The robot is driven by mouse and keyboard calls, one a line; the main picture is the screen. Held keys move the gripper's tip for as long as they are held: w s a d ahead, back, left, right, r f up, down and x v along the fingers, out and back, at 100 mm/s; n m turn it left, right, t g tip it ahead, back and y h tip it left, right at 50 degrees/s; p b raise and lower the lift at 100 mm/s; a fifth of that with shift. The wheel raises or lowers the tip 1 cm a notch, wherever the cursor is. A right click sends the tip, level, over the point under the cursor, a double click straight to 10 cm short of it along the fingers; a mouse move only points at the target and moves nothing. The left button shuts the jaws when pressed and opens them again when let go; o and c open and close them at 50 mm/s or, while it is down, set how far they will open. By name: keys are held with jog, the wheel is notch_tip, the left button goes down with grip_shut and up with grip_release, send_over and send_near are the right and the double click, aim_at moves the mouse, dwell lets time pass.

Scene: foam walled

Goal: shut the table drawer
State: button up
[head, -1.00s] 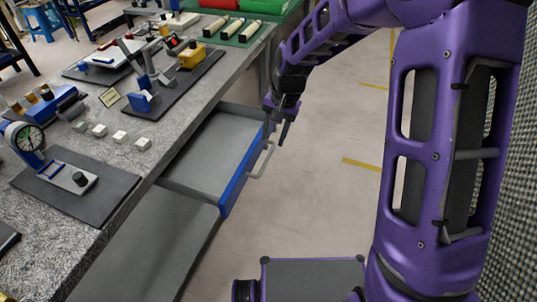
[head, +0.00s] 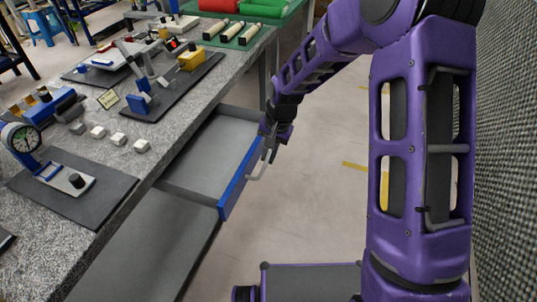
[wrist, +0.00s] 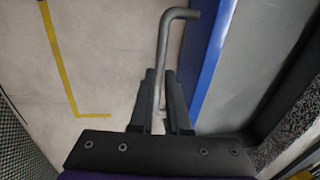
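The table drawer (head: 212,152) is pulled out from under the table, with its inside showing empty. Its blue front (head: 238,180) carries a grey bar handle (head: 256,177). In the wrist view the blue front (wrist: 208,62) is at the right and the handle (wrist: 163,50) runs down between my fingers. My gripper (head: 270,150) is at the far part of the handle; it also shows in the wrist view (wrist: 160,78). One finger lies on each side of the bar, very close to it. Whether both fingers press on it is not clear.
The speckled table (head: 165,160) holds a dial gauge (head: 22,140) on a dark mat, small white blocks (head: 118,138) and other tools. A grey lower shelf (head: 150,255) lies under the drawer. Open floor (head: 310,200) is to the right of the drawer.

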grip_shut()
dwell(1.0)
